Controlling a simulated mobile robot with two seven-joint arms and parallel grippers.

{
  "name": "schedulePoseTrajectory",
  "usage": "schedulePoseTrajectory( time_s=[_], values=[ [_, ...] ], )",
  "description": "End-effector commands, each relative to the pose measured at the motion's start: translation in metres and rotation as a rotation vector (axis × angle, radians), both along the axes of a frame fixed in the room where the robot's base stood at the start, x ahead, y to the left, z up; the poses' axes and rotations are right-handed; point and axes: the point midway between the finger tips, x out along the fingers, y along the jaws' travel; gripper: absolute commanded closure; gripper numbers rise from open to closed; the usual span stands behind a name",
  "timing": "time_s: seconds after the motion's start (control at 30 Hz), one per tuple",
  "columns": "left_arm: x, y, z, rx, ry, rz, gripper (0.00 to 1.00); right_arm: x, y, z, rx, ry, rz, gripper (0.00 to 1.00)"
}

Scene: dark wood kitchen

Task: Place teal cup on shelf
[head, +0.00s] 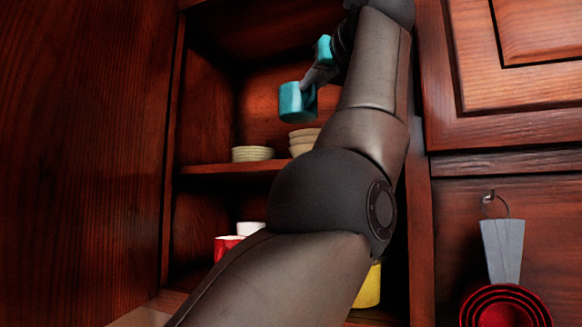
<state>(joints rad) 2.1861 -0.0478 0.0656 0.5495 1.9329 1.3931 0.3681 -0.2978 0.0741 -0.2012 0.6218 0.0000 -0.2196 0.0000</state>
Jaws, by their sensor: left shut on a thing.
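The teal cup (297,103) is held in the air in the upper part of the open cabinet, above the middle shelf (225,168). My left gripper (309,84) is shut on the cup at its upper right side. A second teal patch shows just above the gripper; I cannot tell whether it belongs to the gripper or to another thing. My left arm reaches up across the cabinet and hides much of its right side. My right gripper is not in view.
A stack of pale bowls (253,154) and another pale stack (303,136) stand on the middle shelf. Below are a red cup (226,246), a white cup (250,228) and a yellow cup (369,288). Red measuring cups (506,305) hang at the right.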

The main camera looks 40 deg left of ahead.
Motion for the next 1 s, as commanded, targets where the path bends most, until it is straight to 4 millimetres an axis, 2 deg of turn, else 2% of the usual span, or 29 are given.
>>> schedulePoseTrajectory(
  time_s=[0.17,0.37,0.7,1.0],
  values=[
    [-0.001,-0.001,-0.003,0.001,-0.003,0.001,1.00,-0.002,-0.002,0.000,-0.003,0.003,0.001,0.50],
    [0.000,0.000,-0.018,0.000,-0.004,0.001,1.00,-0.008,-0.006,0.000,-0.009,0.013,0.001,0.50],
    [-0.001,0.000,-0.051,0.001,-0.002,0.002,1.00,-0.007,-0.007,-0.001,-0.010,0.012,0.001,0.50],
    [-0.001,0.000,-0.066,0.001,-0.002,0.001,1.00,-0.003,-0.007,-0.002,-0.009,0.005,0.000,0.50]
  ],
)
